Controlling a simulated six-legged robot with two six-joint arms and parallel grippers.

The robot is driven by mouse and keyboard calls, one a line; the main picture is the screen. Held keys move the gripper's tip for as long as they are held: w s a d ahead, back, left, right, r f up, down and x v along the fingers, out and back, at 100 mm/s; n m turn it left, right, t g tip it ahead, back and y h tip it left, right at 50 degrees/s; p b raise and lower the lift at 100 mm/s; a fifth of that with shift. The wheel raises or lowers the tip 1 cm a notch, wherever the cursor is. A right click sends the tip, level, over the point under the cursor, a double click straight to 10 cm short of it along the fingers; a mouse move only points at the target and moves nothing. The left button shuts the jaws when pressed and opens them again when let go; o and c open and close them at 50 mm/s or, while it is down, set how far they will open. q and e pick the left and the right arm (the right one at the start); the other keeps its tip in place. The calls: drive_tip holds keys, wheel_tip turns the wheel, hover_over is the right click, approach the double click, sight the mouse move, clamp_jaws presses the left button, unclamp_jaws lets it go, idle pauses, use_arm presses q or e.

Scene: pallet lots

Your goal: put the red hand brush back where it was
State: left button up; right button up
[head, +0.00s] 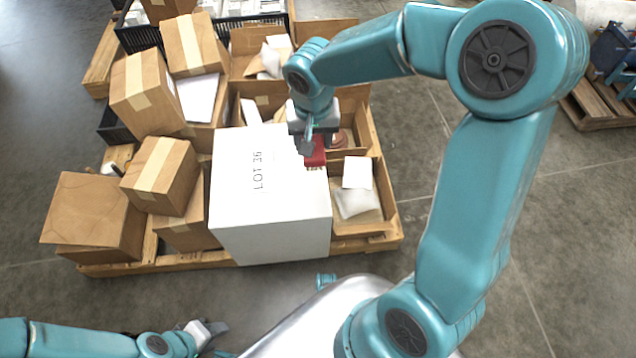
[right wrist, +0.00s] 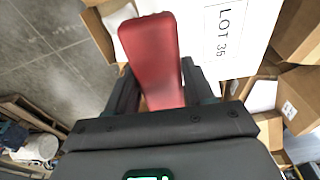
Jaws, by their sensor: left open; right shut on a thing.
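The red hand brush (head: 316,152) is in my right gripper (head: 307,143), above the pallet at the right edge of the white LOT box (head: 270,215). In the right wrist view the brush (right wrist: 152,62) stands out between the two dark fingers (right wrist: 152,95), which are shut on it. Its lower end is hidden by the gripper. I cannot tell whether the brush touches the box. My left gripper (head: 212,332) is low at the bottom left, off the pallet, open and empty.
Open cartons stand right of and behind the white box; one holds a white pouch (head: 357,202). Closed brown cartons (head: 160,174) are stacked to its left. The wooden pallet (head: 165,264) bears them. Bare floor (head: 420,150) lies to the right.

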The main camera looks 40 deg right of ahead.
drive_tip(key=r, duration=0.1)
drive_tip(key=r+p, duration=0.1)
drive_tip(key=shift+a+r, duration=0.35)
drive_tip(key=shift+a, duration=0.1)
drive_tip(key=b, duration=0.5)
hover_over(310, 189)
wheel_tip(310, 189, down, 16)
drive_tip(key=shift+s+a+r, duration=0.1)
drive_tip(key=shift+s+a, duration=0.05)
wheel_tip(310, 189, down, 4)
drive_tip(key=shift+f+b, duration=0.1)
drive_tip(key=shift+b, duration=0.9)
drive_tip(key=shift+r, duration=0.2)
drive_tip(key=shift+f, duration=0.25)
drive_tip(key=o, duration=0.9)
drive_tip(key=shift+r, duration=0.1)
drive_tip(key=shift+o, duration=0.2)
